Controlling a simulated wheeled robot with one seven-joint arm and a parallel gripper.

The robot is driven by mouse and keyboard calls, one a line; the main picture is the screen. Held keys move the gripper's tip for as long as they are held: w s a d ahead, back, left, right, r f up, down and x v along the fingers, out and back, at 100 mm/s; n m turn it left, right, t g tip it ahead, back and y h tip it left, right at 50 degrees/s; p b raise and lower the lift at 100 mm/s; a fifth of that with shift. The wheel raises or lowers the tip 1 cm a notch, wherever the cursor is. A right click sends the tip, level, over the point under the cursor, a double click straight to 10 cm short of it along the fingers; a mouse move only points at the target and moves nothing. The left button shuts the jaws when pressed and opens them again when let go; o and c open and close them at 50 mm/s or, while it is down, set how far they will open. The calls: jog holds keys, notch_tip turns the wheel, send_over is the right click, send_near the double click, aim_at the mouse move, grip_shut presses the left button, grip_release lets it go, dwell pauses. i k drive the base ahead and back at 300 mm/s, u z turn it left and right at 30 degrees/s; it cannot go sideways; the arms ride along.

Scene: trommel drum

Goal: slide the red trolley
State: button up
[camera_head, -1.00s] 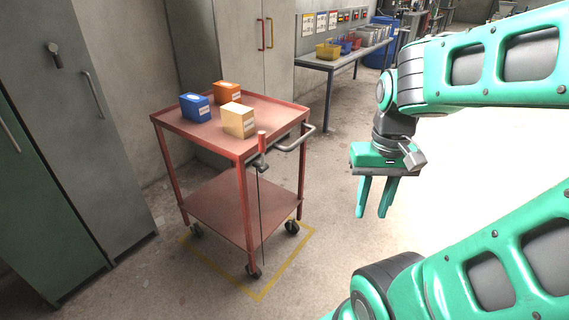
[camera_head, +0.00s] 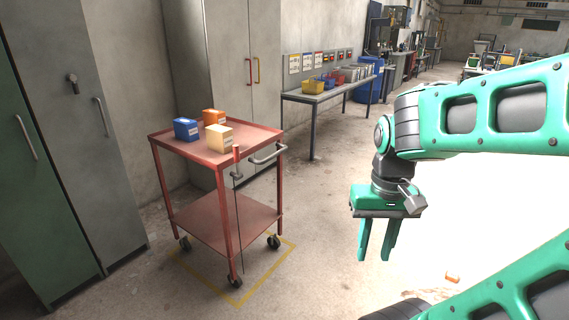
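The red trolley (camera_head: 225,217) stands left of the middle on its black castors, with an upper and a lower shelf. Its grey tubular handle (camera_head: 268,155) sticks out at the right end of the top. A blue box (camera_head: 187,130), an orange box (camera_head: 213,117) and a cream box (camera_head: 219,138) stand on the top shelf. My gripper (camera_head: 376,255) hangs pointing down to the right of the trolley, apart from the handle. Its two green fingers are spread, with nothing between them.
A yellow floor outline (camera_head: 272,268) lies around the trolley's wheels. Grey cabinets (camera_head: 98,130) and a green one (camera_head: 35,185) stand at left. A workbench (camera_head: 325,92) with bins stands behind. A small orange object (camera_head: 452,277) lies on the floor at right. Floor between trolley and gripper is clear.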

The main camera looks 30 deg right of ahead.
aim_at(226, 222)
jog(key=u, duration=0.05)
jog(key=k, duration=0.3)
jog(key=z, duration=0.8)
jog(key=i, duration=1.8)
jog(key=u, duration=0.8)
jog(key=i, duration=0.3)
jog(key=u, duration=0.1)
